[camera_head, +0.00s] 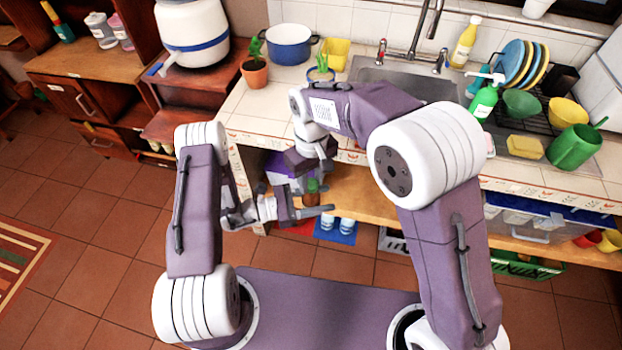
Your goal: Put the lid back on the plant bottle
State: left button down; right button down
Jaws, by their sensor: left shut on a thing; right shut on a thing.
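The plant bottle (313,197), small with brown and green showing, is in front of the counter, between my two grippers. My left gripper (314,208) reaches in from the left and is shut on the bottle, which looks about upright. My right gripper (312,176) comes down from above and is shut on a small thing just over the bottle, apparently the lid. Its fingers and wrist hide most of that thing. I cannot tell whether lid and bottle touch.
The tiled counter (232,124) lies behind the grippers, with a potted plant (255,72), blue pot (289,45), sink (400,78) and green soap bottle (484,100). A shelf (365,195) runs below. The tiled floor (110,235) at left is free.

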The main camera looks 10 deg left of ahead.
jog(key=shift+m, duration=0.7)
jog(key=c, duration=0.9)
grip_release()
jog(key=shift+c, duration=0.2)
notch_tip(320, 180, up, 12)
jog(key=d+f+m, duration=0.3)
jog(key=d+f, duration=0.4)
jog(key=d, duration=0.6)
jog(key=s+d+f+m+t, duration=0.1)
jog(key=s+d+f+m, duration=0.3)
jog(key=s+d+f, duration=0.4)
jog(key=s+d, duration=0.2)
jog(key=d, duration=0.1)
jog(key=shift+d, duration=0.4)
